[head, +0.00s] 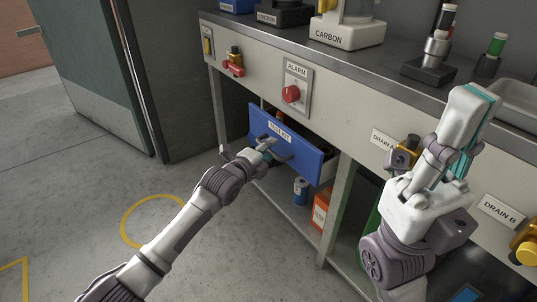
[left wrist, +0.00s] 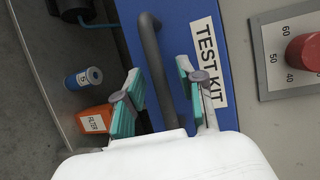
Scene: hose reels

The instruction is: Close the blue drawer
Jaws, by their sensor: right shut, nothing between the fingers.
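The blue drawer (head: 301,150), labelled TEST KIT, stands pulled out from under the bench, with a dark gap behind its front panel. In the left wrist view, its blue front (left wrist: 188,30) carries a dark grey bar handle (left wrist: 158,70). My left gripper (head: 268,148) is at the drawer front. Its teal-padded fingers (left wrist: 160,95) are apart, one on each side of the handle, with gaps to the bar. Part of the handle is hidden by the gripper in the head view. My right gripper (head: 474,105) is shut and empty, raised at the right before the bench.
A red alarm button (head: 291,94) sits on the bench front above the drawer. The lower shelf holds a blue can (head: 300,190) and an orange box (head: 321,208). A bench leg (head: 343,205) stands right of the drawer. The floor at left is clear.

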